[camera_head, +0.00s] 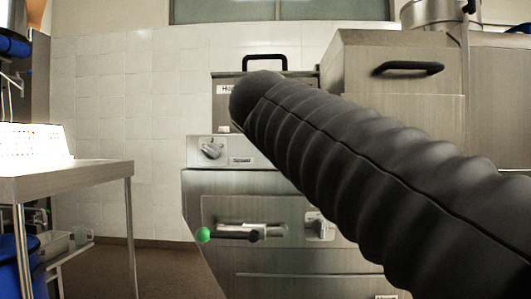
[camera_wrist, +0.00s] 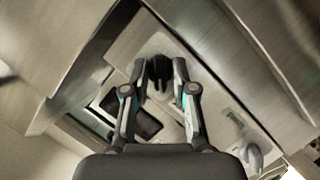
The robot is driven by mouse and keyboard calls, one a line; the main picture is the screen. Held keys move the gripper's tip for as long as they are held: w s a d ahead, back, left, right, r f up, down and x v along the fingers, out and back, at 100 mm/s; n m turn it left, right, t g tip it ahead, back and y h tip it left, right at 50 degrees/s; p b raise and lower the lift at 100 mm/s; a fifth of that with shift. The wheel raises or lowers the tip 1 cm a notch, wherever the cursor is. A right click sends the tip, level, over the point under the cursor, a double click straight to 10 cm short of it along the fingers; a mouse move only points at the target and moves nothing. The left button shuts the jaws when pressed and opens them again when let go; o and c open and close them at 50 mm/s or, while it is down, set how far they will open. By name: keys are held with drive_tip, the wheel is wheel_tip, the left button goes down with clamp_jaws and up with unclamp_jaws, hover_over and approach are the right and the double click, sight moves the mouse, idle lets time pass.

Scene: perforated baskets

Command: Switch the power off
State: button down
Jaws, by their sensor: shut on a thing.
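A steel machine (camera_head: 232,183) stands against the wall in the head view. Its front has a pale rotary knob (camera_head: 211,150), a lever with a green ball end (camera_head: 204,235) and another switch (camera_head: 320,226). My arm crosses the right half of that view and hides part of the panel and my gripper. In the wrist view my gripper (camera_wrist: 160,70) is shut on a dark knob (camera_wrist: 158,75) on a steel panel (camera_wrist: 150,45), a finger on each side. A grey knob (camera_wrist: 252,156) shows at the lower right of that view. Which knob is the power switch I cannot tell.
A steel table (camera_head: 75,175) with a bright white perforated basket (camera_head: 33,147) stands at the left. A large hooded steel appliance (camera_head: 390,75) with a black handle is at the right. The tiled wall and floor between table and machine are clear.

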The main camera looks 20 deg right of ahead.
idle(0.5)
drive_tip(key=c, duration=1.2)
unclamp_jaws()
drive_tip(key=shift+v, duration=5.95)
drive_tip(key=shift+f, duration=0.15)
